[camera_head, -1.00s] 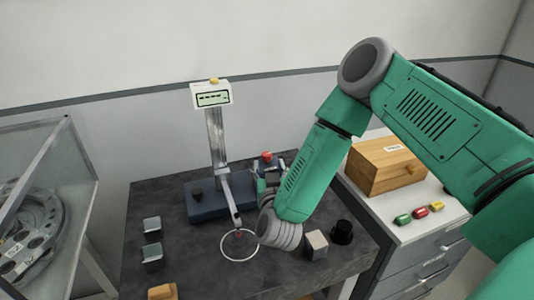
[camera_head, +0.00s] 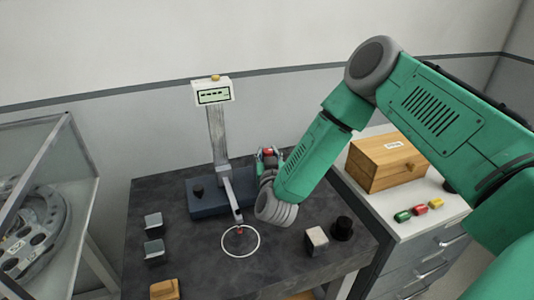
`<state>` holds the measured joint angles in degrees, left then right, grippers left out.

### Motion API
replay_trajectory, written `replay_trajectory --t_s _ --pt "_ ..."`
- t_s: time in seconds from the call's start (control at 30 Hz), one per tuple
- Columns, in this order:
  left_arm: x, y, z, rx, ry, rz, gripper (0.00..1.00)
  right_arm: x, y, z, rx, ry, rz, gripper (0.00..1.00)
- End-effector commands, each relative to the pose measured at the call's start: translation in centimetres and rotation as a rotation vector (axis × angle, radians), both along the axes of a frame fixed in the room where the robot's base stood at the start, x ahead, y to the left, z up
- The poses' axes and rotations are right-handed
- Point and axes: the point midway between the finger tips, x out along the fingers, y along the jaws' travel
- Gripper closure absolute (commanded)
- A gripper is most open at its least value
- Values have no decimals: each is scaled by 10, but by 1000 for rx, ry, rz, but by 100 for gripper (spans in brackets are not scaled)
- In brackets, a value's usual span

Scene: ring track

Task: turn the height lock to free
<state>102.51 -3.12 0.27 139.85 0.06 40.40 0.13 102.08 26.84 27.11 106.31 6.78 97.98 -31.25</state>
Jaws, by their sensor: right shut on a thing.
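A small black knob (camera_head: 198,190) is on the base's left part. I cannot tell which part is the height lock. My left gripper is out of view.
A white ring mark (camera_head: 240,242) lies under the gauge's arm. Metal blocks (camera_head: 153,221) are at left, a grey block (camera_head: 317,239) and black cup (camera_head: 343,229) at right. A wooden box (camera_head: 385,163) stands on the cabinet. A glass case (camera_head: 45,200) is at far left.

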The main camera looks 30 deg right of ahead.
Motion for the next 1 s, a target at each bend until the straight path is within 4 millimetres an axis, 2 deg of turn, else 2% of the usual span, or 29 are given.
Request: replay_trajectory --t_s 0.37,0.67,1.0 --pt "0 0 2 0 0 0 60 -1 1 1 -1 0 104 100" --pt "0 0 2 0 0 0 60 -1 0 1 -3 0 349 100" --pt "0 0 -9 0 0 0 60 0 -1 -1 -3 -1 671 100"
